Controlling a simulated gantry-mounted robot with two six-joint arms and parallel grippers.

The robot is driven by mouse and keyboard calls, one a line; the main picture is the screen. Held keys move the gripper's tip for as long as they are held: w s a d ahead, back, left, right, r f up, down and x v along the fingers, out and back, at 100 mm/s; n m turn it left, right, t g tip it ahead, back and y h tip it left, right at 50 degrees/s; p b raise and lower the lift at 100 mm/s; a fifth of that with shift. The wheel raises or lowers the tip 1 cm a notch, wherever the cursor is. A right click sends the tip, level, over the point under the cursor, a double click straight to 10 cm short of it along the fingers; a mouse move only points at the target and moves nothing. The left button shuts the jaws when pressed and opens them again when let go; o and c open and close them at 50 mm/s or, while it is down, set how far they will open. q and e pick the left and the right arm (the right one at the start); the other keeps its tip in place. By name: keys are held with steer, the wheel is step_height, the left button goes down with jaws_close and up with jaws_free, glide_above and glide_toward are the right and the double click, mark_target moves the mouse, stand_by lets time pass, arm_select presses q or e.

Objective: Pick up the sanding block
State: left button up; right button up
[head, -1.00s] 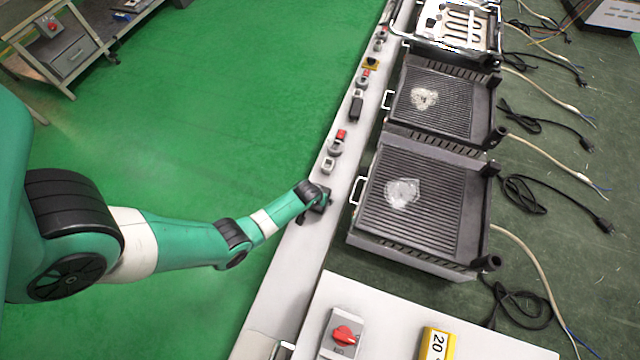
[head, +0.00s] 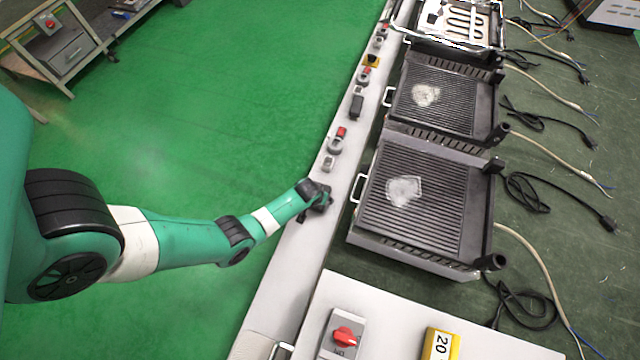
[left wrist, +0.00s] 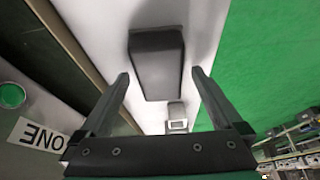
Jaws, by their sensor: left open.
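A dark grey block, which looks like the sanding block (left wrist: 157,65), lies on the white ledge in the left wrist view. My left gripper (left wrist: 160,76) is open, with its two fingers on either side of the block in that view and nothing held between them. Whether the fingers are down at the block's height is hard to tell. In the head view my left gripper (head: 320,204) is over the white ledge beside the nearest grill and hides what lies beneath it. My right gripper is not in view.
Small switches (head: 334,147) and another dark block (head: 356,105) lie farther along the white ledge (head: 292,268). Ribbed grills (head: 425,205) stand right of it. A red-knob box (head: 343,335) and a yellow item (head: 440,344) are in front. Green floor is open on the left.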

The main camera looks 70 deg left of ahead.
arm_select(q)
steer(key=c, duration=1.5)
steer(key=shift+r, duration=0.1)
steer(key=r+p, duration=0.5)
steer(key=shift+s+d, duration=0.1)
steer(key=shift+s, duration=0.1)
steer(key=s+d+r+p, duration=0.2)
steer(key=s+p, duration=0.1)
steer(key=s, duration=0.1)
steer(key=s+d+r+p, duration=0.2)
steer(key=s+r+p, duration=0.1)
steer(key=s, duration=0.1)
steer(key=s+d+r+p, duration=0.2)
steer(key=s+r+p, duration=0.1)
steer(key=s, duration=0.1)
steer(key=shift+d+r, duration=0.15)
steer(key=shift+d, duration=0.05)
